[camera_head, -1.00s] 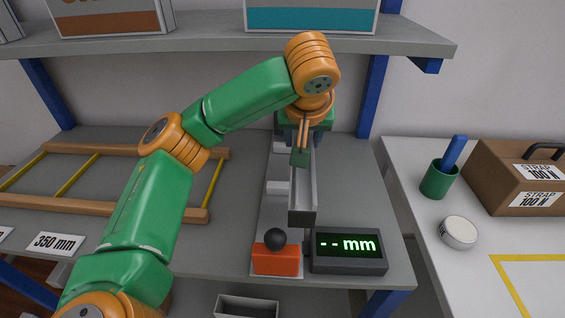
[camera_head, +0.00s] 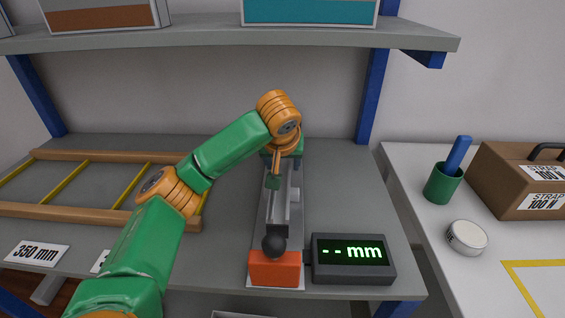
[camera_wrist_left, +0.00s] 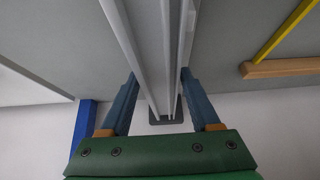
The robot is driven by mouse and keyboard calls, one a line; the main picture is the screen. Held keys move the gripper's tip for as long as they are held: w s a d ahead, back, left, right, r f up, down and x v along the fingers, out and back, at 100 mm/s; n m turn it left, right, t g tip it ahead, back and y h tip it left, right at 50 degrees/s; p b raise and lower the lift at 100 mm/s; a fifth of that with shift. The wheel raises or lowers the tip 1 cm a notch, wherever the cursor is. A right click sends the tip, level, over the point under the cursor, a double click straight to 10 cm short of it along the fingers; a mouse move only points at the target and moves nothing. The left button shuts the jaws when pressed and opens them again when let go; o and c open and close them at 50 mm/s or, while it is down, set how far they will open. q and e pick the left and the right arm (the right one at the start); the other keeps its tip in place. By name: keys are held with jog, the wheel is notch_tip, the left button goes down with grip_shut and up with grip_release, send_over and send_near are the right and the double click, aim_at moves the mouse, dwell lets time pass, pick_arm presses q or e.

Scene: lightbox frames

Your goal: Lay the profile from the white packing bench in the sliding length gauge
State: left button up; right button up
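The profile (camera_head: 281,212) is a long grey channel, lying lengthwise over the sliding length gauge, its near end close to the gauge's black ball knob (camera_head: 274,245) and orange block (camera_head: 275,268). My left gripper (camera_head: 273,180) is at its far part. I cannot tell whether the profile touches the gauge bed. The gauge display (camera_head: 352,258) reads "-- mm". The white packing bench (camera_head: 415,245) is at the right. My right gripper is not in view.
A wooden rack with yellow bars (camera_head: 95,215) lies left on the grey table, behind a "350 mm" label (camera_head: 37,252). A shelf (camera_head: 220,38) runs above. On the bench are a green cup (camera_head: 443,185), a round tin (camera_head: 467,237) and a brown box (camera_head: 515,180).

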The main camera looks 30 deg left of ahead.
pick_arm(q)
jog(key=shift+o, duration=0.7)
jog(key=shift+r, duration=0.1)
jog(key=shift+s+r, duration=0.1)
jog(key=shift+r, duration=0.2)
jog(key=p+v, duration=0.4)
jog(key=v, duration=0.7)
jog(key=shift+r+p, duration=0.2)
jog(key=shift+p, duration=0.2)
jog(key=shift+s+d, duration=0.1)
jog(key=shift+s, duration=0.05)
jog(key=shift+f, duration=0.1)
